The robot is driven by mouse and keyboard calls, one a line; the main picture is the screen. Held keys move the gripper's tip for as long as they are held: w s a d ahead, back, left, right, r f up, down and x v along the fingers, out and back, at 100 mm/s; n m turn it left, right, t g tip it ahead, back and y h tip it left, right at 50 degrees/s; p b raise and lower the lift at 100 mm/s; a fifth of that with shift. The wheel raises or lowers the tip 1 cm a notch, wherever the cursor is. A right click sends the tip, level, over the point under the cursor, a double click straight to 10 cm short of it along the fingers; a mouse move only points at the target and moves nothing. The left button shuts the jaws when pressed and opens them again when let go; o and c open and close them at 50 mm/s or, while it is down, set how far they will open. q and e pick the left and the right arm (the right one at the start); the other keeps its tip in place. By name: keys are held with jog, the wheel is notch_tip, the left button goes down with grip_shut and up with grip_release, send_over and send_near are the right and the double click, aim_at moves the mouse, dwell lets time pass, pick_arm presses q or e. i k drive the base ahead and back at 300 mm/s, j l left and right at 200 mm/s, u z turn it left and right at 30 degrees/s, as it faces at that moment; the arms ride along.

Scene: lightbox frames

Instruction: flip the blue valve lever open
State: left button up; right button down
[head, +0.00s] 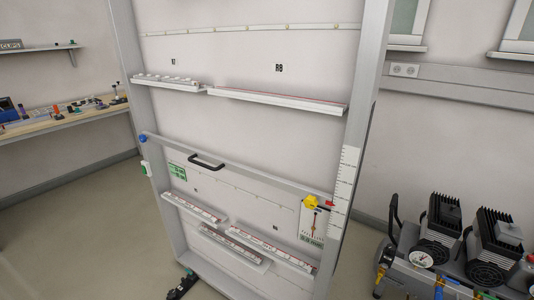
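I cannot make out a clear blue valve lever in the head view. A small blue knob (143,138) sits on the left post of the tall grey frame, at the end of its crossbar. A compressor (462,262) stands at the lower right, with small coloured fittings (438,287) at its front. These are too small to tell whether one is a blue lever. A yellow fitting with a red part (311,202) is at the right end of the crossbar. Neither of my grippers is in view.
The tall frame (358,100) fills the middle and carries narrow shelves (280,103) and a black handle (206,162). A cluttered workbench (60,124) stands at left. Floor at lower left is clear.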

aim_at(442, 277)
jog(key=z, duration=1.15)
